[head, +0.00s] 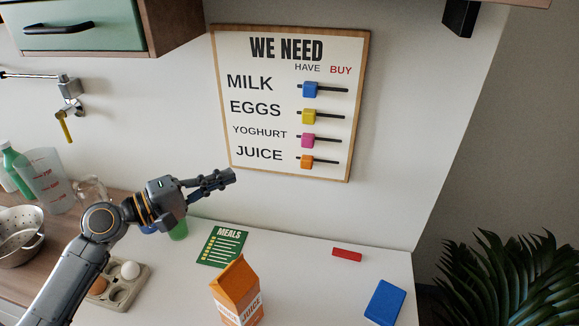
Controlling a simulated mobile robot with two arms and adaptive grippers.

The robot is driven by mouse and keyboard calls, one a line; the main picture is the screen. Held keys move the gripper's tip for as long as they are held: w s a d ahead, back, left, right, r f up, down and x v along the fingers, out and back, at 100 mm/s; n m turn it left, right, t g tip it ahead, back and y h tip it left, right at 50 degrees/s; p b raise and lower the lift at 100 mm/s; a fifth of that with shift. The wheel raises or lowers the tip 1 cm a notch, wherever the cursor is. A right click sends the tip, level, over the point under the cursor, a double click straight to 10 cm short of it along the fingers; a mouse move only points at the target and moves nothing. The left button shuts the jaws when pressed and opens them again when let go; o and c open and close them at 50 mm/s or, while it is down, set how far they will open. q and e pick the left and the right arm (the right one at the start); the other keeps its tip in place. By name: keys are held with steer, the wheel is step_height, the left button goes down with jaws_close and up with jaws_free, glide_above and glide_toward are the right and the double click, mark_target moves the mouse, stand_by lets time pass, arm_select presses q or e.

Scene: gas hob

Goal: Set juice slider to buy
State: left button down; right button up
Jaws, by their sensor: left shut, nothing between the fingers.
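The board (241,109) hangs on the wall with the heading WE NEED and the columns HAVE and BUY. The orange juice slider (306,161) is in the bottom row, at the left end of its dark slot, under HAVE. My left gripper (232,175) is shut and empty. In the head view it is to the left of and slightly below the juice slider, near the board's lower left corner, and apart from the slider. My right gripper is not in view.
The blue (310,90), yellow (309,116) and pink (308,140) sliders sit toward the left of their slots above. A juice carton (236,293), a green MEALS card (222,246), a red block (347,253) and a blue block (385,303) are on the counter below.

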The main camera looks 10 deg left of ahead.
mark_target(307, 162)
arm_select(q)
steer(key=shift+w+d, duration=0.1)
steer(key=shift+d, duration=0.05)
steer(key=p+x, duration=0.4)
steer(key=x, duration=0.6)
steer(key=shift+r, duration=0.15)
steer(key=d+p, duration=0.2)
steer(key=d, duration=0.1)
steer(key=shift+d, duration=0.1)
steer(key=shift+d+f, duration=0.25)
steer(key=shift+d, duration=0.1)
